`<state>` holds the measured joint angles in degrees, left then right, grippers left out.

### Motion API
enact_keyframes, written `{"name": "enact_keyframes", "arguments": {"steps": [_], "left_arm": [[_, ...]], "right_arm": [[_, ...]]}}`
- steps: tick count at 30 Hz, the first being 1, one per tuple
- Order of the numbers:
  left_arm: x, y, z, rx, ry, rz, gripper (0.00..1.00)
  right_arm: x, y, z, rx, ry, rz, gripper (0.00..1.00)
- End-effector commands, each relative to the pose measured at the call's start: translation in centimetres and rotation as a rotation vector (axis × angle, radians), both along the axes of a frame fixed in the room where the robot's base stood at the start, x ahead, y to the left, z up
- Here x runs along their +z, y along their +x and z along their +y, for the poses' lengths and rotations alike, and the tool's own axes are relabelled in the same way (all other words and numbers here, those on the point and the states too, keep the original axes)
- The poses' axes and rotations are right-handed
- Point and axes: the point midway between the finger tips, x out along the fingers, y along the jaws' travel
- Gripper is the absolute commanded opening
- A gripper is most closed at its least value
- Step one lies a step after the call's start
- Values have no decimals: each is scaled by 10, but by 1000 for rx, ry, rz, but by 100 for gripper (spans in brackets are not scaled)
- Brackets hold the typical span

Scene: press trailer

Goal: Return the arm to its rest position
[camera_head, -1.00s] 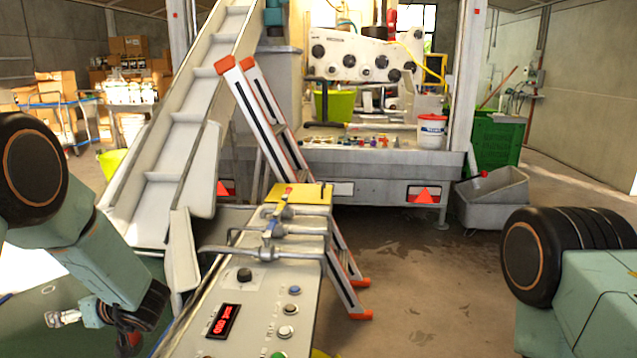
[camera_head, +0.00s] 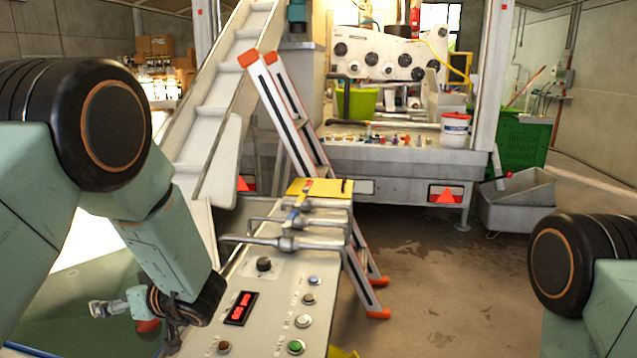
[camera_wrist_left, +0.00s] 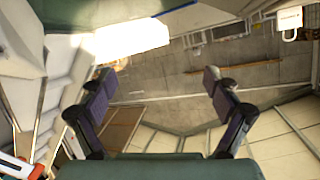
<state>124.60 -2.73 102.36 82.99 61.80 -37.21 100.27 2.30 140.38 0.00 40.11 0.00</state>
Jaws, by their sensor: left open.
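My left arm (camera_head: 165,240) comes in from the left, bent, with its forearm slanting down to the wrist (camera_head: 190,302) beside the control panel. In the left wrist view my left gripper (camera_wrist_left: 156,78) has its two dark fingers spread wide apart, with nothing between them. Floor and pale panels show beyond the fingers. In the head view the gripper's fingers cannot be made out clearly. My right arm (camera_head: 590,275) shows only in part at the right edge, and its gripper is out of frame.
The control panel (camera_head: 270,290) with buttons and a red display lies just right of my left wrist. A pale conveyor chute (camera_head: 215,120) rises behind it. An orange-tipped ladder (camera_head: 300,140) leans at the trailer (camera_head: 400,165). The floor (camera_head: 440,280) at centre right is clear.

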Motion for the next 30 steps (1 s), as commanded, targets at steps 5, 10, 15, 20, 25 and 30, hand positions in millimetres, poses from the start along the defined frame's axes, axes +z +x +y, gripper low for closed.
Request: {"name": "enact_keyframes", "arguments": {"steps": [5,10,15,20,25,30], "left_arm": [[9,-6,-19,-4,2,0,89],[14,-11,-33,-2,3,-1,89],[7,-8,-19,4,-4,1,89],[0,-2,-3,4,-3,1,89],[-10,6,20,5,-4,1,89],[-21,15,46,4,-3,1,89]], "right_arm": [[0,0,0,0,0,0,40],[0,0,0,0,0,0,40],[0,0,0,0,0,0,40],[0,0,0,0,0,0,40],[0,0,0,0,0,0,40],[0,0,0,0,0,0,40]]}}
